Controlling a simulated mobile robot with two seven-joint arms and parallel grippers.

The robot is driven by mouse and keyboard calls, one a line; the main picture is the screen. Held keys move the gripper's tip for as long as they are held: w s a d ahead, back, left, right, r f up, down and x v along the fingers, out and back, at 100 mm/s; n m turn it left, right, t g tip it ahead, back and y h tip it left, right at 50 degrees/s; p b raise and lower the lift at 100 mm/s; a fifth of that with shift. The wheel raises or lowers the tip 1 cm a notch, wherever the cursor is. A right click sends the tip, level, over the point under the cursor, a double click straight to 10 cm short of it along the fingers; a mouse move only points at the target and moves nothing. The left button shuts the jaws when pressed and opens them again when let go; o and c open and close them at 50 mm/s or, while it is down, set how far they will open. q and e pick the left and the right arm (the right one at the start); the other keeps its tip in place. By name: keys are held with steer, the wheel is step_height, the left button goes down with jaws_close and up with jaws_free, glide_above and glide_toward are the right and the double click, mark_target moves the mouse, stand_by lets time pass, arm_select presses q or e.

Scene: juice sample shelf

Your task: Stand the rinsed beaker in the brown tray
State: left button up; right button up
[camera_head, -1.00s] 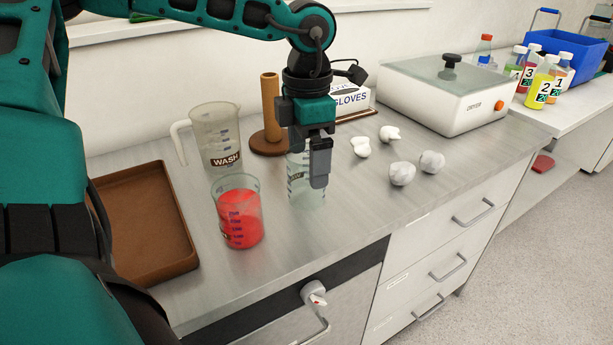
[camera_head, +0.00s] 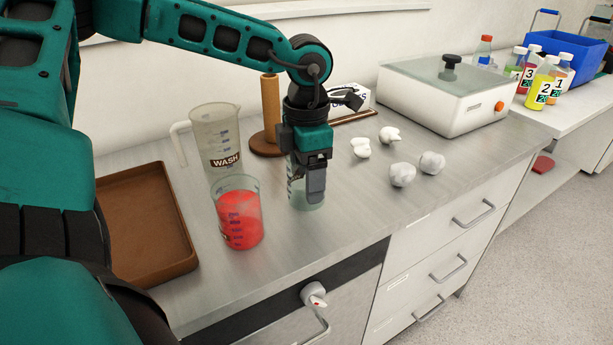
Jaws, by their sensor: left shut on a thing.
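A clear beaker (camera_head: 295,193) stands on the grey bench in the middle of the head view. My left gripper (camera_head: 313,183) points down over it and is shut on its wall; the gripper hides much of the beaker. The beaker looks upright and empty of coloured liquid. I cannot tell whether its base touches the bench. The brown tray (camera_head: 183,262) lies at the left of the bench; its visible part is empty, and my arm covers its left side. My right gripper is out of view.
A beaker of red liquid (camera_head: 240,220) stands between the tray and my gripper. Behind it is a WASH jug (camera_head: 217,140). A brown post stand (camera_head: 270,110), a glove box (camera_head: 352,95), white crumpled lumps (camera_head: 402,174) and a dryer (camera_head: 445,95) are nearby.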

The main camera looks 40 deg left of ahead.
arm_select(q)
steer(key=c, duration=0.5)
steer(key=shift+r, duration=0.15)
step_height(320, 180, up, 20)
steer(key=shift+f+p, duration=0.1)
steer(key=shift+p, duration=0.95)
